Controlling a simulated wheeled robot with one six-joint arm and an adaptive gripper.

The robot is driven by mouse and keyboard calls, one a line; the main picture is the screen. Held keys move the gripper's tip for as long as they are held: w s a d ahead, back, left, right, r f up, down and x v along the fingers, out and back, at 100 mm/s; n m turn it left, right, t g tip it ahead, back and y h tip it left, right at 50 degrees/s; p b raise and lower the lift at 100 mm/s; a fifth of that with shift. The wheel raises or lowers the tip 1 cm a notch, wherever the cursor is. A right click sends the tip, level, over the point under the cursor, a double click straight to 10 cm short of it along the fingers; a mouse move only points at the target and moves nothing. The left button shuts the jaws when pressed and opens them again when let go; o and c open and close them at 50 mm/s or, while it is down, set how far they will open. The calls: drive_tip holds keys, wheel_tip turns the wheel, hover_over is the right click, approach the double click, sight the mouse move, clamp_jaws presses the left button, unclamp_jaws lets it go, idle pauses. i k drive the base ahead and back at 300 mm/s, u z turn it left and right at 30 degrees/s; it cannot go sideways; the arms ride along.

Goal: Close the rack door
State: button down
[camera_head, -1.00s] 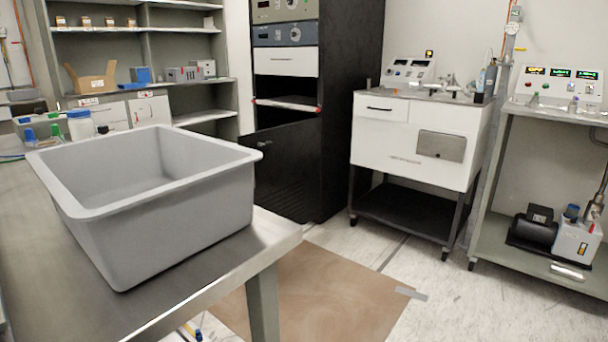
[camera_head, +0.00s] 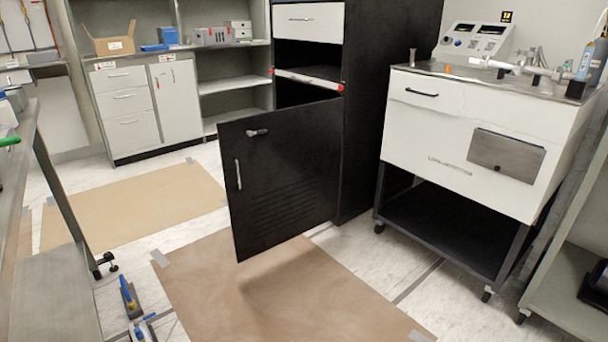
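The rack (camera_head: 390,100) is a tall black cabinet in the middle of the head view, with a white drawer front (camera_head: 307,22) near the top. Its black door (camera_head: 285,180) stands wide open, swung out to the left from a hinge on the rack's right front side. The door has a latch (camera_head: 257,132) near its top left corner, a vertical handle (camera_head: 238,174) on its left edge and vent slots low down. The rack's lower inside is mostly hidden behind the door. My gripper is not in view.
A white cart (camera_head: 470,140) on casters stands close right of the rack. A workbench (camera_head: 40,200) edges the left side, with tools (camera_head: 133,305) on the floor beside it. Brown floor sheets (camera_head: 260,285) lie taped down before the door. Cabinets (camera_head: 150,105) line the back.

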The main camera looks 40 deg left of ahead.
sight(281, 184)
drive_tip(key=u, duration=1.65)
drive_tip(key=k, duration=0.9)
drive_tip(key=u, duration=0.2)
drive_tip(key=i, duration=1.65)
drive_tip(key=z, duration=0.35)
